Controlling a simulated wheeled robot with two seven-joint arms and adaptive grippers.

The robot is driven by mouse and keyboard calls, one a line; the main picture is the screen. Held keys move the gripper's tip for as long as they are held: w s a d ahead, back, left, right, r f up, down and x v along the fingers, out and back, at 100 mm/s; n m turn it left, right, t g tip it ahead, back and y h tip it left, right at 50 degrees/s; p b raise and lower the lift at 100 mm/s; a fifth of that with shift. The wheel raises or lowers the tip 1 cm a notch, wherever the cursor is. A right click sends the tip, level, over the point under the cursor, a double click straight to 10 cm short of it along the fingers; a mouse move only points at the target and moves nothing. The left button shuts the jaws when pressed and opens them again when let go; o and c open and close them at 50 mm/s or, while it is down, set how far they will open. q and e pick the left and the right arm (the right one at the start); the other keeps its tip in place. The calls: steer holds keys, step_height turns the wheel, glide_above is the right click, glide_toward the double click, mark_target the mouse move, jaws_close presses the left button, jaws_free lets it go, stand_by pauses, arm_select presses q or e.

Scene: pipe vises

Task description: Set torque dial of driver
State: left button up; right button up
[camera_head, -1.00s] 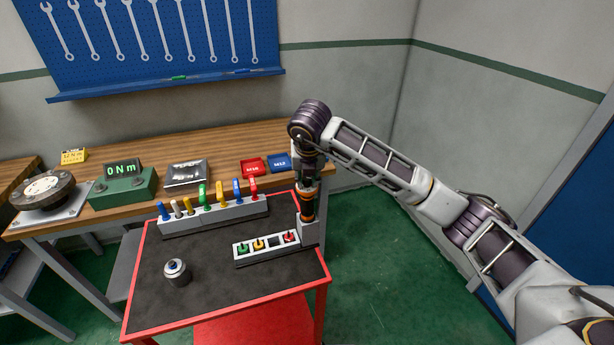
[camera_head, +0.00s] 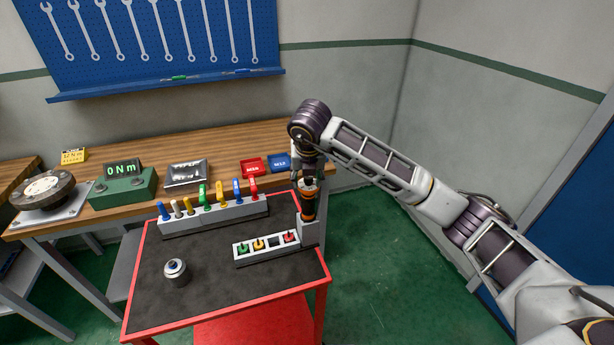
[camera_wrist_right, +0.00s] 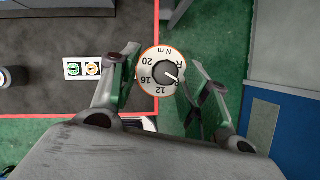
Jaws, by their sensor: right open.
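The driver (camera_head: 308,204), dark with an orange band, stands upright in a grey holder (camera_head: 307,230) at the right edge of the red cart. Its round torque dial (camera_wrist_right: 158,66) faces up in the right wrist view, with "N m", 12, 16 and 20 legible. A pale pointer line runs toward the lower right; its exact setting is unclear. My right gripper (camera_head: 307,172) is open just above the driver. In the wrist view its green-padded fingers (camera_wrist_right: 162,60) are on either side of the dial, with a gap at least on the right. My left gripper is out of view.
The cart (camera_head: 220,285) carries a rack of coloured tools (camera_head: 215,214), a strip of coloured knobs (camera_head: 262,247) and a small cylinder (camera_head: 176,271). On the wooden bench behind are a green 0 Nm display (camera_head: 123,184) and red (camera_head: 253,168) and blue (camera_head: 279,162) trays.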

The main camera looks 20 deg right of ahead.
steer(key=v, duration=1.2)
stand_by(0.3)
stand_by(0.3)
step_height(320, 180, up, 7)
steer(key=w+a+p, duration=0.1)
steer(key=w+p, duration=0.1)
steer(key=p, duration=0.1)
steer(key=n+g, duration=0.4)
steer(key=n, duration=0.7)
glide_above(305, 179)
steer(key=shift+y, duration=0.3)
step_height(305, 179, down, 4)
steer(key=shift+s+f, duration=0.15)
steer(key=shift+f, duration=0.05)
